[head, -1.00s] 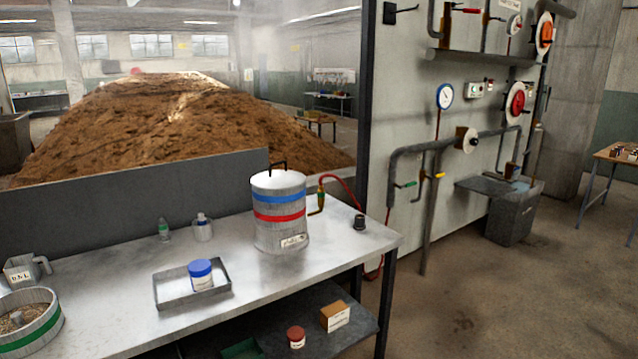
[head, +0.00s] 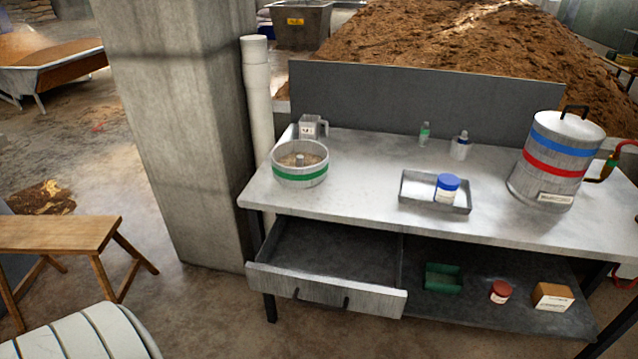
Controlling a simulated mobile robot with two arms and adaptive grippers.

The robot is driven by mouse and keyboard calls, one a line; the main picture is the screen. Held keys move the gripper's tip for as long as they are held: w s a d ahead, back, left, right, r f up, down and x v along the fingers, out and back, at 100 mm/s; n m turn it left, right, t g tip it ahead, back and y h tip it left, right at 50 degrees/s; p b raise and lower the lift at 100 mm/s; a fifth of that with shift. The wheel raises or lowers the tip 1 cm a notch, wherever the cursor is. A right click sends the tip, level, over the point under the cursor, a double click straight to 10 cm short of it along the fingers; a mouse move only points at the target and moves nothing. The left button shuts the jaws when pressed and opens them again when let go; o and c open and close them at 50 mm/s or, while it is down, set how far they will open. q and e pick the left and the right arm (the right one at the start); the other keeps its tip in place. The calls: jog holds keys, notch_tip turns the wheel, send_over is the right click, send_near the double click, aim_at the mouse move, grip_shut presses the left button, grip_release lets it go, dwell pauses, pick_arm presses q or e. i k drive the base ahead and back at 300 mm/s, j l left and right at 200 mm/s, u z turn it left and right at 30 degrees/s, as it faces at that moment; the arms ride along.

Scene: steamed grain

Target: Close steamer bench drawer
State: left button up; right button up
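The steamer bench (head: 365,170) stands ahead with a grey metal top. Its drawer (head: 325,292) is under the left part of the top and is pulled well out. Neither of my grippers shows in the head view.
A concrete pillar (head: 185,130) and stool (head: 55,235) are left. Floor before the drawer is clear.

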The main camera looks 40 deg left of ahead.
aim_at(339, 267)
jog(key=u, duration=1.15)
